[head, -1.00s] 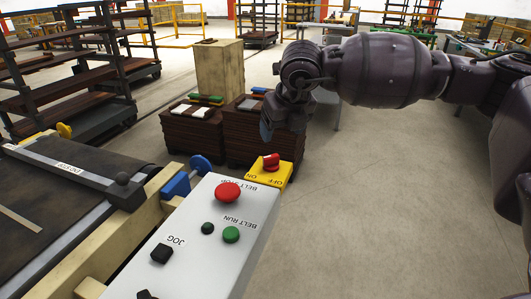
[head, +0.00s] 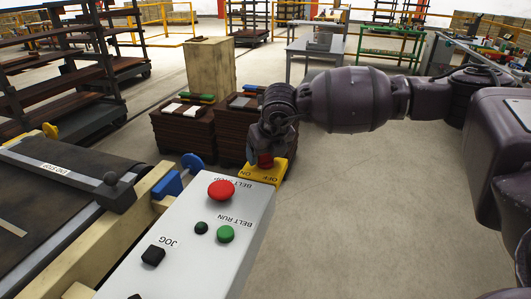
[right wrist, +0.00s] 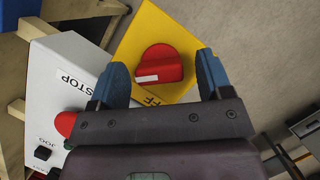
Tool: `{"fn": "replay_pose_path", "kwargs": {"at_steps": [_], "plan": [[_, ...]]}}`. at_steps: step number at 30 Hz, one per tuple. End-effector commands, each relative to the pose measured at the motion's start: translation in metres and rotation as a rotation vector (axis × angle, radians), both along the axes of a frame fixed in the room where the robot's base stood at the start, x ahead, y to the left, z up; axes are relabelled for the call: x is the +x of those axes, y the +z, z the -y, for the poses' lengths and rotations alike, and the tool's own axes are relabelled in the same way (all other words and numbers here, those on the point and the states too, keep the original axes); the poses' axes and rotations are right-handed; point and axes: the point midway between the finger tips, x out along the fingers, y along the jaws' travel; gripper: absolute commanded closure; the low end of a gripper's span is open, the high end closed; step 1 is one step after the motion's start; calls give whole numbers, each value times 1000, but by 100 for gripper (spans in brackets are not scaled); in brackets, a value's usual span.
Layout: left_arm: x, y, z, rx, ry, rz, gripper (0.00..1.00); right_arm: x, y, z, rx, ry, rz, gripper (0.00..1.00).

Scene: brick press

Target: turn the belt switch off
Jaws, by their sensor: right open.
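The belt switch is a red rotary knob (right wrist: 158,65) with a white mark on a yellow plate (right wrist: 150,30) lettered ON and OFF. In the head view the knob (head: 265,161) sits on the yellow plate (head: 262,174) at the far end of the grey control panel (head: 205,240). My right gripper (right wrist: 163,78) is open, its blue fingertips on either side of the knob, with gaps showing. In the head view my right gripper (head: 266,150) is right over the knob and partly hides it. My left gripper is not in view.
The panel carries a red BELT STOP button (head: 221,190), a green BELT RUN button (head: 225,234) and a black JOG button (head: 153,255) close by. A conveyor belt (head: 60,200) lies left. Brick stacks (head: 183,130) stand behind. The floor at right is clear.

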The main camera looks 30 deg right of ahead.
Motion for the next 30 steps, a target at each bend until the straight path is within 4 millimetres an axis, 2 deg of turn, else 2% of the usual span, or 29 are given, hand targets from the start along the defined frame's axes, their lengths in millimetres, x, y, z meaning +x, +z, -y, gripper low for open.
{"fn": "replay_pose_path", "kwargs": {"at_steps": [6, 7, 16, 23, 30], "plan": [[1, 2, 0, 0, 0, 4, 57, 0, 0, 0, 1, 0, 1, 28], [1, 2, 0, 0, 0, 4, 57, 0, 0, 0, 1, 0, 1, 31], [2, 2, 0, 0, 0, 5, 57, 0, 0, 0, 1, 0, 0, 77], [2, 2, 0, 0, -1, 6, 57, 0, 0, 0, 1, 16, 0, 77], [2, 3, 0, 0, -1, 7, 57, 0, 0, 1, 2, 118, 0, 77]]}}
